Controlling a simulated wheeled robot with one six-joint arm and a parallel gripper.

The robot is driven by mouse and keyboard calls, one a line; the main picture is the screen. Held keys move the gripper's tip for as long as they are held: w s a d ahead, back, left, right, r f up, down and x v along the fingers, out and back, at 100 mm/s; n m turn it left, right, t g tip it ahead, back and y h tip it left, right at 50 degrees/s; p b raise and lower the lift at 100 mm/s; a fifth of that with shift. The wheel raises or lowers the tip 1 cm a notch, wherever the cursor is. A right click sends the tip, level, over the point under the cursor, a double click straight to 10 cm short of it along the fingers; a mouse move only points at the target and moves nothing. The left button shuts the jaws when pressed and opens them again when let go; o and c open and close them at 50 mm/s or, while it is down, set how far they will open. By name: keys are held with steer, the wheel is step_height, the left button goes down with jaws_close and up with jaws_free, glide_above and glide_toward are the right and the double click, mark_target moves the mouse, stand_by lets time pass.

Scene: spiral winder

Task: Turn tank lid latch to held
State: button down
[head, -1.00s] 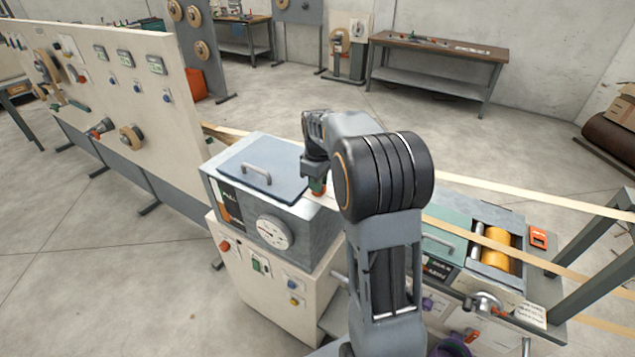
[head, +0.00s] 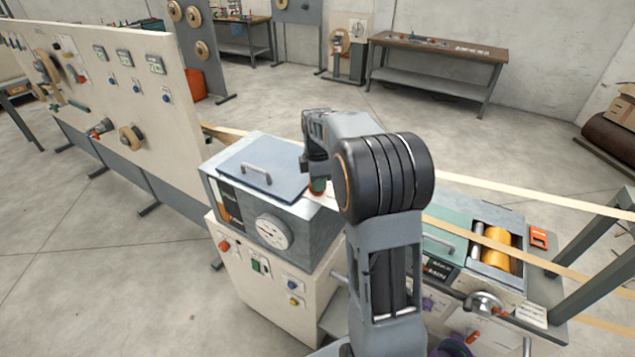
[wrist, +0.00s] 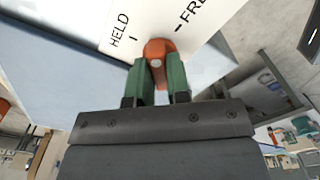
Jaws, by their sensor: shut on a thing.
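The tank lid latch (wrist: 160,47) is a small orange lever with a pale round spot, in the wrist view. It stands at a white label plate (wrist: 205,25) marked HELD on the left and FREE on the right. The lever's rounded end lies between the two marks; its exact angle is hard to tell. My gripper (wrist: 158,68) has green fingers, one on each side of the lever, shut on it. In the head view my gripper (head: 317,186) is at the right rear edge of the grey tank, beside the lid (head: 262,170); my arm partly hides the latch there.
The lid has a bar handle (head: 256,174), and a round dial (head: 272,232) is on the tank's front. Pale strips run past on the right, near a machine with a yellow roller (head: 497,250). A control panel (head: 120,90) stands to the left.

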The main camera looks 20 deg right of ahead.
steer(key=n, duration=0.4)
steer(key=shift+n, duration=2.7)
steer(key=c, duration=1.1)
jaws_free()
steer(key=shift+a, duration=0.1)
step_height(320, 180, up, 14)
steer(key=shift+f+b, duration=0.1)
steer(key=shift+b, duration=0.4)
